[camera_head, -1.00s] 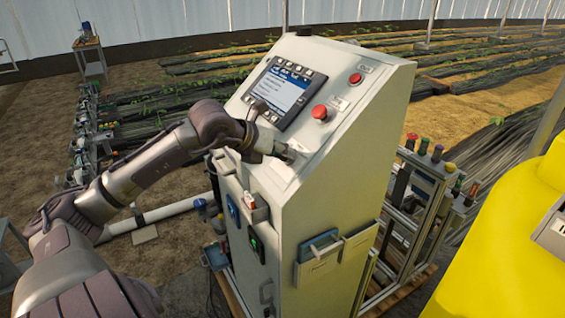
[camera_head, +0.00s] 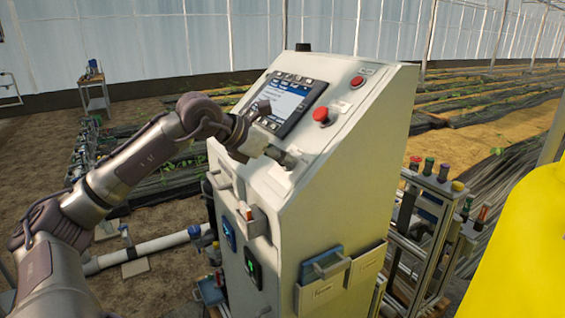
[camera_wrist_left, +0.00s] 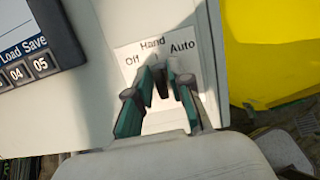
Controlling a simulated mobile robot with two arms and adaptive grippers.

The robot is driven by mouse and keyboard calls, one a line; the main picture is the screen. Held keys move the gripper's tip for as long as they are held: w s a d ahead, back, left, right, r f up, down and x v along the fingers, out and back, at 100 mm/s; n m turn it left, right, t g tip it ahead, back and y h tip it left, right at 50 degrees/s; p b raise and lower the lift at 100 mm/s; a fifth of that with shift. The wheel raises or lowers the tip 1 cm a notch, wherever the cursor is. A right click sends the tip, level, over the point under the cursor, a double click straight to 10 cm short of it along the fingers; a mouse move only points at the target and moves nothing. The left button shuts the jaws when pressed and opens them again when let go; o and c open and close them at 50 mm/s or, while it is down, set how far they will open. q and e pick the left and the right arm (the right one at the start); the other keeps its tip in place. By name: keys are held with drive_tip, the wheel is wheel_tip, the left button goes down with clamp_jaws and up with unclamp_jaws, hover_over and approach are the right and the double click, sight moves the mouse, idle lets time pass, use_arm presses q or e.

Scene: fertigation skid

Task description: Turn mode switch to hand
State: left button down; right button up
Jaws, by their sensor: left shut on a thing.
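The mode switch (camera_wrist_left: 160,80) is a small dark knob on the cabinet's sloped face. Its white label plate (camera_wrist_left: 150,48) reads Off, Hand and Auto from left to right in the left wrist view. My left gripper (camera_wrist_left: 158,82) is shut on the knob, with one teal-and-grey finger on each side. The fingers cover much of the knob, so I cannot tell which position it points to. In the head view my left gripper (camera_head: 284,157) touches the panel below the screen. My right gripper is not in view.
The grey control cabinet (camera_head: 330,150) carries a screen (camera_head: 287,103) above the switch. Red buttons (camera_head: 321,115) sit to the right of the screen. A yellow body (camera_head: 520,240) stands at the right.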

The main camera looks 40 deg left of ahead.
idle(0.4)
use_arm(q)
drive_tip(key=c, duration=1.3)
unclamp_jaws()
drive_tip(key=shift+o, duration=0.2)
drive_tip(key=shift+s+r, duration=0.1)
drive_tip(key=v, duration=1.1)
drive_tip(key=shift+s+a+r, duration=0.15)
drive_tip(key=shift+s+r, duration=0.1)
